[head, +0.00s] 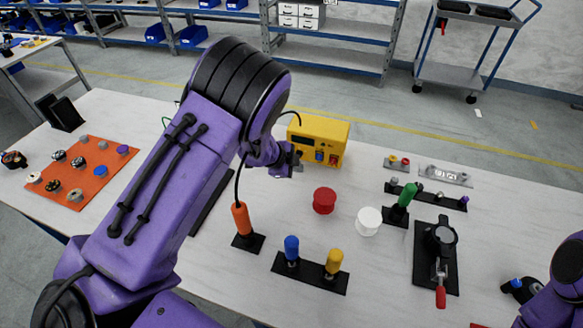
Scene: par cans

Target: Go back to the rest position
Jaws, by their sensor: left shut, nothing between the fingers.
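My left arm reaches in from the lower left across the table (330,270). My left gripper (293,161) is shut and empty, in front of the yellow box (318,136) with its small display and buttons. It hangs above the table; whether it touches the box I cannot tell. A red can (324,200) and a white can (368,221) stand on the table to the right of and below the gripper. Part of my right arm (556,292) shows at the lower right edge; its gripper is not to be made out.
An orange-handled tool (241,218) stands close to my left forearm. Blue (291,246) and yellow (334,261) handles stand in a black holder. A green-handled tool (406,196) and a black fixture with a red handle (440,295) are on the right. An orange mat (65,165) lies left.

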